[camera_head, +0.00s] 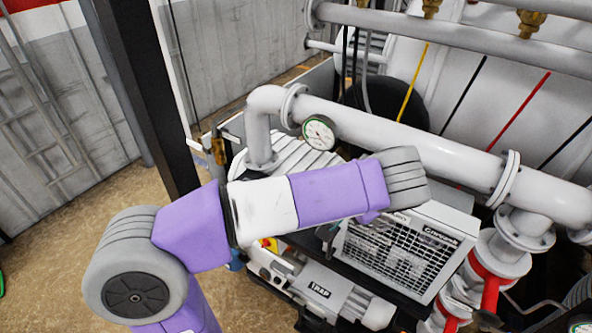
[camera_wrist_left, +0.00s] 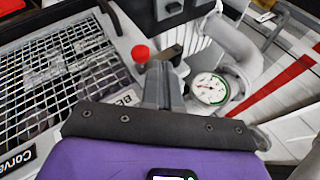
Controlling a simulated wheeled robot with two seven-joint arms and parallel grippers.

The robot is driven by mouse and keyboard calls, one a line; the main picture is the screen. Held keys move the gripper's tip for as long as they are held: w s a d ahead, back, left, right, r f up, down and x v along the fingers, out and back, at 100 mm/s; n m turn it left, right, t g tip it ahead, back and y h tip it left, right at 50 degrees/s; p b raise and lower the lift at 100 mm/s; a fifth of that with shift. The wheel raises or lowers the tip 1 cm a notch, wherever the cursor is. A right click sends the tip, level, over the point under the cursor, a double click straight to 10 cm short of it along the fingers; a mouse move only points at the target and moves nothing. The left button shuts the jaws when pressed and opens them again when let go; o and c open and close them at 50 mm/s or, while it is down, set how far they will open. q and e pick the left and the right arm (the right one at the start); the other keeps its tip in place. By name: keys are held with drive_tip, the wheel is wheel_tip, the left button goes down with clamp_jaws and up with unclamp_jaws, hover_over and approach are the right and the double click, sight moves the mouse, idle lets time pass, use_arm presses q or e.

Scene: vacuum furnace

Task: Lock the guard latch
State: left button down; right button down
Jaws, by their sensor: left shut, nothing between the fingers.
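In the left wrist view, my left gripper (camera_wrist_left: 163,85) is shut and empty, its fingers pressed together. Just beyond the fingertips are a red round knob (camera_wrist_left: 140,53) and a short dark lever (camera_wrist_left: 171,51). The lever may be part of the guard latch, but I cannot tell for sure or whether it is locked. The fingertips overlap the lever's near side; contact is unclear. The mesh guard (camera_wrist_left: 62,66) fills the left of this view and also shows in the head view (camera_head: 395,256). There, my left arm hides the gripper and the latch area.
A white pipe (camera_head: 400,145) with a pressure gauge (camera_head: 319,131) runs above the machine; the gauge also shows in the wrist view (camera_wrist_left: 209,88). Red valve parts (camera_head: 490,280) stand at right. A dark post (camera_head: 150,100) rises at left. Brown floor lies open at lower left.

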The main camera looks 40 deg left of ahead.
use_arm(q)
drive_tip(key=shift+a, duration=0.15)
drive_tip(key=shift+s+a+f+b, duration=0.1)
drive_tip(key=shift+a+f+b, duration=0.3)
drive_tip(key=shift+a, duration=0.2)
drive_tip(key=shift+r, duration=0.15)
wheel_tip(320, 180, up, 4)
drive_tip(key=p, duration=0.3)
drive_tip(key=shift+p, duration=0.35)
drive_tip(key=s+d+r, duration=0.3)
drive_tip(key=d+r, duration=0.1)
drive_tip(key=d, duration=0.4)
drive_tip(key=shift+d+r, duration=0.15)
drive_tip(key=shift+r, duration=0.15)
